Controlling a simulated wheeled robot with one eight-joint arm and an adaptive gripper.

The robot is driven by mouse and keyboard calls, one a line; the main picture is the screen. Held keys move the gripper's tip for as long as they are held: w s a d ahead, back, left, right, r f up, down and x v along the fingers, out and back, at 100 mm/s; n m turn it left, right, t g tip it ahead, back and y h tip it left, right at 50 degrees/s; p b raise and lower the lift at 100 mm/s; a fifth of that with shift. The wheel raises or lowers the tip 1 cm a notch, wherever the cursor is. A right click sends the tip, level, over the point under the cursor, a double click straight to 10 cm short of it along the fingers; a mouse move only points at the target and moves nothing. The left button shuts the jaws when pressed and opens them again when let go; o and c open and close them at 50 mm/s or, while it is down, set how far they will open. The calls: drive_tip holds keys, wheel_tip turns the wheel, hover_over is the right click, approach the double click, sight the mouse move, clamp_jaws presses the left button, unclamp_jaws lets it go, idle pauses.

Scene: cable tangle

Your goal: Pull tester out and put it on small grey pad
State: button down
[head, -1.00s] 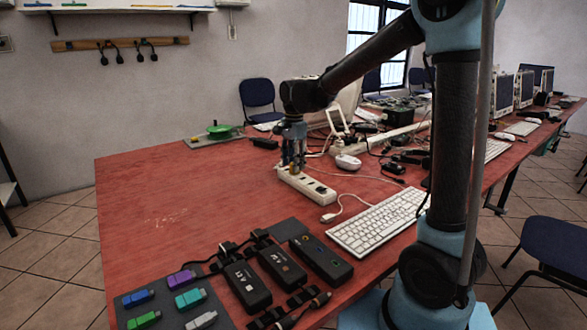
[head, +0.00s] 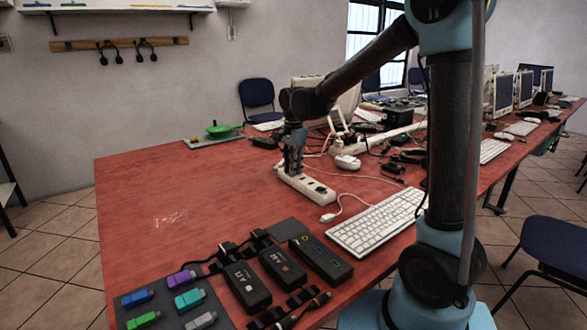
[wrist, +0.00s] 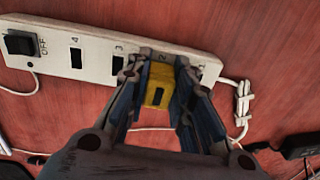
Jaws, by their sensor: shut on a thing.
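The tester (wrist: 159,84) is a small yellow block with a dark slot, seen in the wrist view at the socket marked 2 of the white power strip (wrist: 97,58). My gripper (wrist: 160,72) is shut on it, one finger on each side. I cannot tell how deep the tester sits in the socket. In the head view my gripper (head: 292,171) points down onto the power strip (head: 318,190), and its fingers hide the tester. A small dark grey pad (head: 289,229) lies on the table behind the black boxes.
A dark mat (head: 172,319) with several coloured sticks lies front left, beside black boxes (head: 283,268). The table's left is clear.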

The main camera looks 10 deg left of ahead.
drive_tip(key=shift+r, duration=0.25)
drive_tip(key=shift+r, duration=1.3)
